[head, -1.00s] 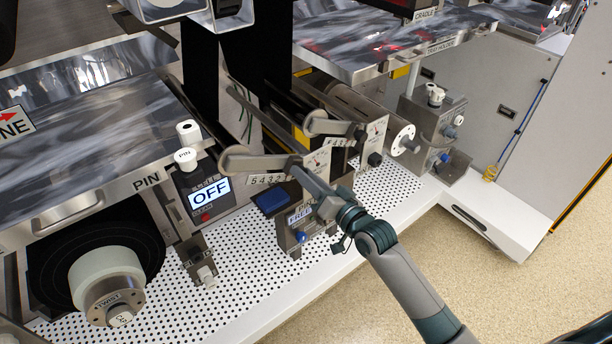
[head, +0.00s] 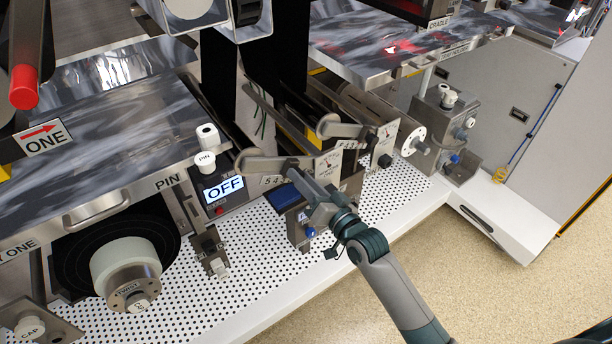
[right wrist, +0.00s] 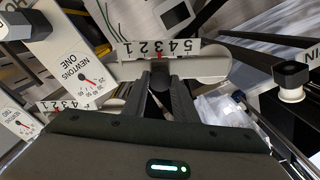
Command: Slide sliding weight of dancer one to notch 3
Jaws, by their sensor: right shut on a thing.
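My right gripper (head: 292,174) is at the near grey dancer arm (head: 262,164), above a number strip (head: 273,181). In the right wrist view its two fingers (right wrist: 161,82) are shut on a small dark sliding weight (right wrist: 161,67) on the light arm (right wrist: 205,68). The number strip (right wrist: 158,48), marked 5 4 3 2 1, runs just beyond the weight. A small red pointer shows by the middle of this strip, around 3. A dial marked NEWTONS ONE (right wrist: 78,66) is beside it. The fingers partly hide the weight. My left gripper is out of view.
A second arm (head: 342,128) with a dial stands behind; its number strip (right wrist: 65,104) shows at left in the right wrist view. The screen (head: 222,189) reads OFF. A white PIN knob (head: 205,161) stands to the left. The perforated deck (head: 260,240) in front is mostly clear.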

